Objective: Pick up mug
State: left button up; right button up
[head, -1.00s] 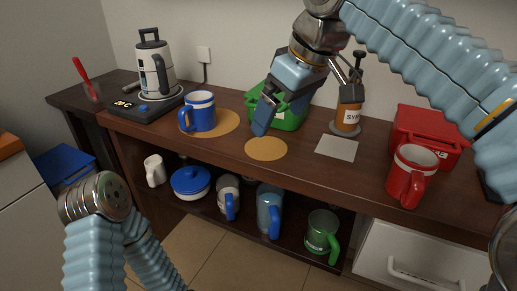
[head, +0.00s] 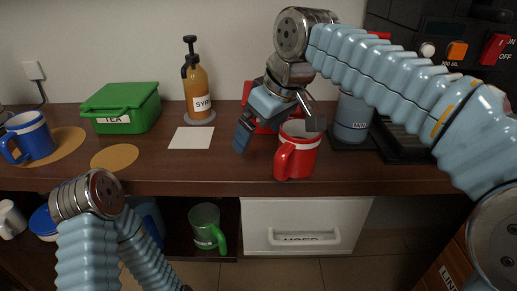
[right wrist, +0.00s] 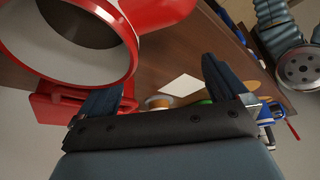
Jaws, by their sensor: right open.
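A red mug (head: 297,158) with a white rim stands upright on the wooden counter in the head view, handle towards me. It looms at the upper left of the right wrist view (right wrist: 128,14), its open mouth showing. My right gripper (head: 279,130) is open and empty, just behind and above the mug; its fingers also show in the right wrist view (right wrist: 160,86). I cannot tell whether a finger touches the mug. A blue mug (head: 36,142) stands at the far left. A green mug (head: 204,228) is on the shelf below. My left gripper is out of view.
A red box (head: 248,93) is partly hidden behind my right gripper. A syrup bottle (head: 197,95), green tea box (head: 120,112) and grey-blue canister (head: 352,120) stand along the back.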

jog(key=x, duration=0.3)
jog(key=shift+d+f, duration=0.3)
jog(key=shift+f, duration=0.15)
jog(key=shift+a+f, duration=0.15)
jog(key=shift+c, duration=0.3)
grip_shut()
dwell(0.4)
jog(key=shift+o, duration=0.3)
grip_release()
